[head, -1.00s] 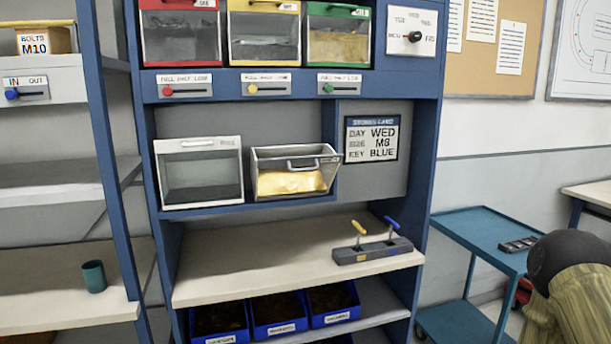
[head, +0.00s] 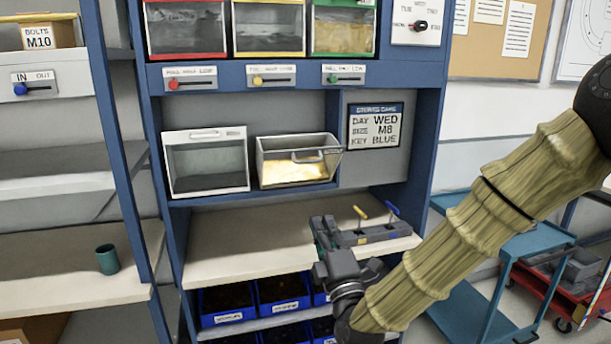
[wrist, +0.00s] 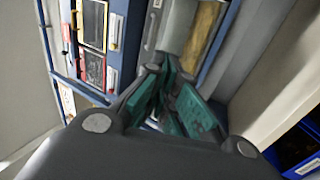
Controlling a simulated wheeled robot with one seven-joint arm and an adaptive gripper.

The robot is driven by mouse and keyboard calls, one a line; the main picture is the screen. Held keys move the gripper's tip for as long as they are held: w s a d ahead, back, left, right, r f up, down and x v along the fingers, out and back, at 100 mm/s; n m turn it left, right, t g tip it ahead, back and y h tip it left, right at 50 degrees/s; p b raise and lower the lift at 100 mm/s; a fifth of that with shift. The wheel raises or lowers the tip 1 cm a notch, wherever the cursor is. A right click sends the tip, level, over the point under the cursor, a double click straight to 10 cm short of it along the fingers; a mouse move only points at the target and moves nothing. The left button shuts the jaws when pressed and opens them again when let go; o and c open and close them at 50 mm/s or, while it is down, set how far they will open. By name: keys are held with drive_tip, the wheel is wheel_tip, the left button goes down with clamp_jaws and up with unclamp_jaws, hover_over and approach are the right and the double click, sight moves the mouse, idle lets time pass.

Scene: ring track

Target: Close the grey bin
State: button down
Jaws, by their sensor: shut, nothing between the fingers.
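The grey bin (head: 330,163) sits on the middle shelf, tipped forward and open, with yellow contents showing and a handle on its front. My gripper (head: 322,232) is shut and empty, in front of the workbench and below the grey bin, apart from it. In the wrist view the teal-padded fingers (wrist: 178,100) point toward the shelf unit. Yellow contents and grey bin surfaces show beyond them there, partly hidden by the fingers.
A closed white-framed bin (head: 207,162) stands left of the grey bin. A grey block with a yellow and a blue key (head: 375,235) lies on the workbench (head: 225,250), close to my gripper. A teal cup (head: 107,259) is at left. A blue cart (head: 500,240) stands right.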

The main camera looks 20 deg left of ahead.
sight(304, 163)
drive_tip(key=p+x, duration=0.2)
drive_tip(key=x, duration=0.2)
drive_tip(key=r+p+x, duration=0.1)
drive_tip(key=p+x, duration=0.1)
drive_tip(key=x, duration=0.3)
drive_tip(key=s+r+p+x, duration=0.1)
drive_tip(key=p+x, duration=0.1)
drive_tip(key=x, duration=0.2)
drive_tip(key=shift+w+r, duration=0.1)
drive_tip(key=shift+w, duration=0.1)
drive_tip(key=shift+w+a+r+p, duration=0.2)
drive_tip(key=shift+w+a+p, duration=0.25)
drive_tip(key=shift+w, duration=0.1)
drive_tip(key=shift+w+d, duration=0.1)
